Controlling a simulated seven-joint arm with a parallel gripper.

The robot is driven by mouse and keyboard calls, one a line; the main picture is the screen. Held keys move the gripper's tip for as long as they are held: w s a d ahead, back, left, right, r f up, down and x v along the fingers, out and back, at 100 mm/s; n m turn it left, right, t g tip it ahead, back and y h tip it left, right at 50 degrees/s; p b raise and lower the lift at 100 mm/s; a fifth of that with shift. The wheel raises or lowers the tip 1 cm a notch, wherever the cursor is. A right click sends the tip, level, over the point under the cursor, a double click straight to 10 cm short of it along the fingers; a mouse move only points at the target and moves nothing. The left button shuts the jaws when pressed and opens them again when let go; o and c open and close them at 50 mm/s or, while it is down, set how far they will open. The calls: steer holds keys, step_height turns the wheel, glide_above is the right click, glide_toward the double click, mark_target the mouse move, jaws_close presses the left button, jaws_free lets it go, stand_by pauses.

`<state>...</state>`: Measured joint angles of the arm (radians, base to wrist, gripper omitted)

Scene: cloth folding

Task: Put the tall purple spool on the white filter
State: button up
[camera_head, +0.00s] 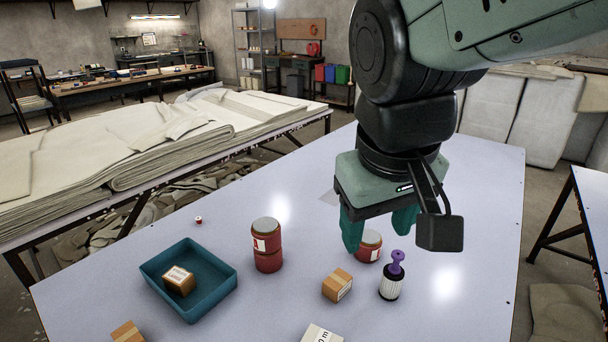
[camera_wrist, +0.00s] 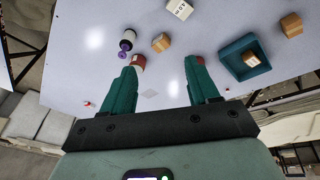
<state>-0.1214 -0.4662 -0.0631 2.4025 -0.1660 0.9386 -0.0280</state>
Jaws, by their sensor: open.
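The tall purple spool (camera_head: 397,261) stands about upright on top of the white filter (camera_head: 391,288), which has a black top and bottom. They appear to touch. In the wrist view the purple spool (camera_wrist: 123,55) and the white filter (camera_wrist: 127,36) show together, left of my fingers' gap. My gripper (camera_head: 379,234) is open and empty, pointing down above the table, above and behind the spool. In the wrist view both fingers of my gripper (camera_wrist: 163,68) are spread apart with nothing between them.
A short red can (camera_head: 368,248) is behind the spool, partly hidden by my gripper. The table (camera_head: 470,215) is clear at right.

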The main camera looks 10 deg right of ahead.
steer(key=s+r, duration=0.1)
steer(key=s+a+m+t, duration=0.1)
steer(key=s+a+r+t+y, duration=0.1)
steer(key=s, duration=0.1)
steer(key=shift+r+m, duration=0.3)
steer(key=shift+r, duration=0.05)
